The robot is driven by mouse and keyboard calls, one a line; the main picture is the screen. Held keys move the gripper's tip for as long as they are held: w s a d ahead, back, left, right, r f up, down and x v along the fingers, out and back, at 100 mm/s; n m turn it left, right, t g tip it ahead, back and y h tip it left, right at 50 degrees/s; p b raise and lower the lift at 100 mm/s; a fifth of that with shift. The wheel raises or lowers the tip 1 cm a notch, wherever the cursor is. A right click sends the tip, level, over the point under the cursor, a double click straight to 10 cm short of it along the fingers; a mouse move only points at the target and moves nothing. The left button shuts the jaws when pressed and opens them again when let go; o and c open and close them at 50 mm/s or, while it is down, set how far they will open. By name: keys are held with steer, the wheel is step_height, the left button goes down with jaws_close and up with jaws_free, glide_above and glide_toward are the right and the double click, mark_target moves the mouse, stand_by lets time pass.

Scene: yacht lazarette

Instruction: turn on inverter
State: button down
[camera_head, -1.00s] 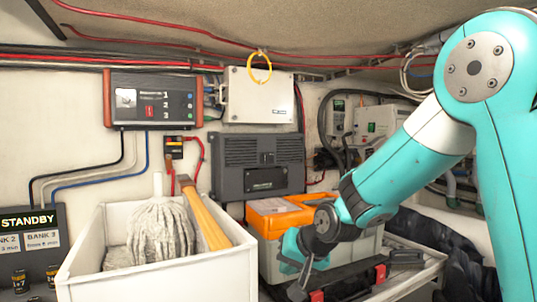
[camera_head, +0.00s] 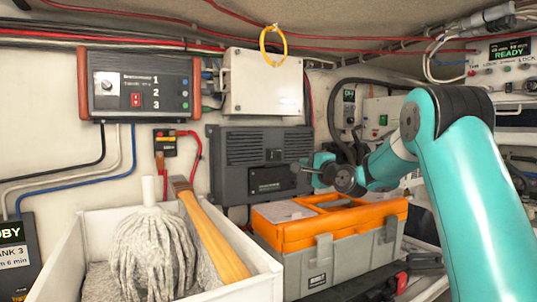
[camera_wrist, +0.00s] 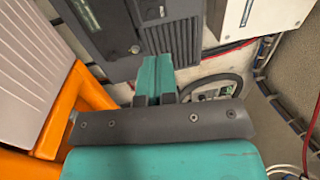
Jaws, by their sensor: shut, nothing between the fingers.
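The dark grey louvred box (camera_head: 258,147) on the back wall looks like the inverter. It has a dark lower panel (camera_head: 272,180) with lettering too small to read. In the wrist view, the box (camera_wrist: 118,32) is at the top, with a small round knob or screw (camera_wrist: 135,48) on its face. My gripper (camera_head: 304,168) is at the lower right of the box, above the orange toolbox.
An orange-lidded toolbox (camera_head: 340,245) stands below my gripper. A white bin (camera_head: 232,284) with a mop and a wooden handle is at front left. A panel marked 1, 2, 3 (camera_head: 140,86) and a white box (camera_head: 263,88) hang above. Cables and a yellow ring hang nearby.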

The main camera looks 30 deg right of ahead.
steer(key=a, duration=0.2)
steer(key=p, duration=0.8)
glide_toward(272, 152)
steer(key=w, duration=0.2)
steer(key=w+r, duration=0.1)
steer(key=w, duration=0.2)
steer(key=shift+w+r, duration=0.1)
steer(key=shift+w, duration=0.2)
steer(key=shift+w+d+p, duration=0.1)
steer(key=shift+w+p, duration=0.55)
steer(key=shift+w, duration=0.2)
steer(key=shift+w, duration=0.15)
